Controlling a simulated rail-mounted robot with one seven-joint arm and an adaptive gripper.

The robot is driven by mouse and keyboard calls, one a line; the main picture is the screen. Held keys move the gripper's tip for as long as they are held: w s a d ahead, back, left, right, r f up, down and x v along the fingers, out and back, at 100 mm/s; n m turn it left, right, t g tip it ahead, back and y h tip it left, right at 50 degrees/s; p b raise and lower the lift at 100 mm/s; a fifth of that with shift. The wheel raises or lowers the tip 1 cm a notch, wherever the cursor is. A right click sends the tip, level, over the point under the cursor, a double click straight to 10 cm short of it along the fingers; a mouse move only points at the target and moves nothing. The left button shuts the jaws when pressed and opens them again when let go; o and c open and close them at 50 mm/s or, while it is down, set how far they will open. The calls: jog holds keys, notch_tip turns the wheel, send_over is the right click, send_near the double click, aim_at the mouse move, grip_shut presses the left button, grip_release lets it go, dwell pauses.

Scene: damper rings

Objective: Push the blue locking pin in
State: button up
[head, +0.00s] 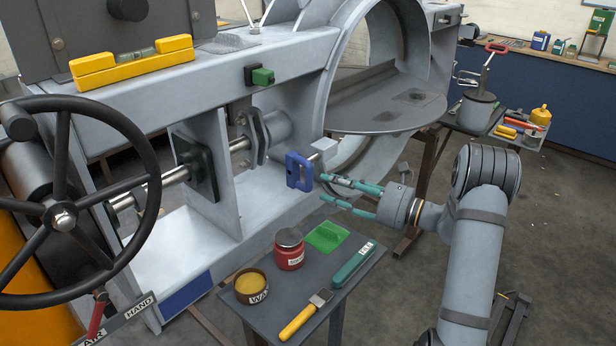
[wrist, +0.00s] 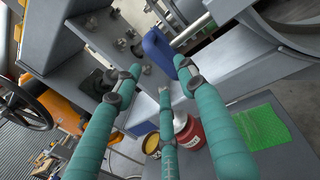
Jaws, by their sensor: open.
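The blue locking pin (head: 300,172) has a blocky blue loop handle in front of the grey machine frame. A bare length of metal shaft shows between the handle and a pale block (head: 324,144) by the round opening. In the wrist view the blue handle (wrist: 158,48) is just beyond the fingertips, with the shaft running up and right. My gripper (head: 324,187) has long teal fingers, spread apart and empty. Its tips are close to the right side of the handle; I cannot tell if any touches. The gripper also shows in the wrist view (wrist: 160,76).
A black handwheel (head: 64,215) stands at left. Open floor lies at right.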

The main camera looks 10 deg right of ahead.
aim_at(311, 179)
jog(key=p+x, duration=0.1)
jog(key=x, duration=0.6)
jog(key=shift+w+a, duration=0.1)
jog(key=shift+a, duration=0.1)
jog(key=shift+c, duration=0.9)
jog(key=c, duration=0.7)
grip_shut()
